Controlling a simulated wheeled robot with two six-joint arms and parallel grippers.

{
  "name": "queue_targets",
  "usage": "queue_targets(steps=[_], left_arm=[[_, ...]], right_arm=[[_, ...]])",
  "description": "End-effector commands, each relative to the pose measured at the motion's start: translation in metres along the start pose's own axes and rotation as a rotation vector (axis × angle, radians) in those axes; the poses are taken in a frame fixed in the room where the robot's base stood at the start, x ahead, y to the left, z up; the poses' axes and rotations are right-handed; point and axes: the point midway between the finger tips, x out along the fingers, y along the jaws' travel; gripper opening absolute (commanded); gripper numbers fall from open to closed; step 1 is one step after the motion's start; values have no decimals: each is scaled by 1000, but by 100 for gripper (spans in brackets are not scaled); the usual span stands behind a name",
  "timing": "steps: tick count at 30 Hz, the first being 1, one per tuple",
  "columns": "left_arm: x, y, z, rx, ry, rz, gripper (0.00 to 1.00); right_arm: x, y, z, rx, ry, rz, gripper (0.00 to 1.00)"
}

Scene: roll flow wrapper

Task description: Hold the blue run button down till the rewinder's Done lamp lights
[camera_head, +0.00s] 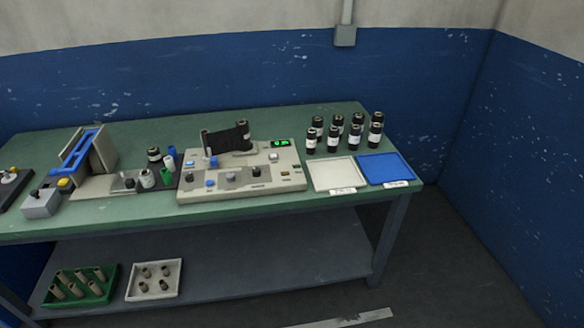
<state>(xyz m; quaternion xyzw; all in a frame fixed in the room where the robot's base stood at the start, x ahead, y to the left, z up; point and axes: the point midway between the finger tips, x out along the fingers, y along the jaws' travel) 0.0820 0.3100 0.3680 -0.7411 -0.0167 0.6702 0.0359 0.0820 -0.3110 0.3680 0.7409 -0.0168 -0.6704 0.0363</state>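The rewinder (243,183) is a beige sloped console on the green workbench, near the middle of the view. A black film roll (225,138) spans its top. A bright blue square button (190,161) sits at its upper left, and a darker blue round control (211,184) sits lower on its front; I cannot tell which is the run button. A green-lit display (280,143) shows at the upper right. Small indicators (285,173) sit at the lower right; their labels are too small to read, so I cannot identify the Done lamp. Neither gripper shows.
A white tray (318,187) and a blue tray (402,180) lie right of the rewinder, with several black rolls (355,128) standing behind. A blue-armed device (80,150) and small spools (148,179) stand left. A green bin (108,294) and a white bin (154,297) sit on the lower shelf.

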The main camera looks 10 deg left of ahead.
Motion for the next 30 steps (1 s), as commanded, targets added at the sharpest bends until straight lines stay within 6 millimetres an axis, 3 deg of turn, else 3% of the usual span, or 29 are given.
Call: queue_targets(steps=[1, 7, 30], left_arm=[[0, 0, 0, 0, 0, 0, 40], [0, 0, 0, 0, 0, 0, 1], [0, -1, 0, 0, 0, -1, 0]], right_arm=[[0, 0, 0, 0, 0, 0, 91], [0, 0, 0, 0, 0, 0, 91], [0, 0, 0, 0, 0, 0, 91]])
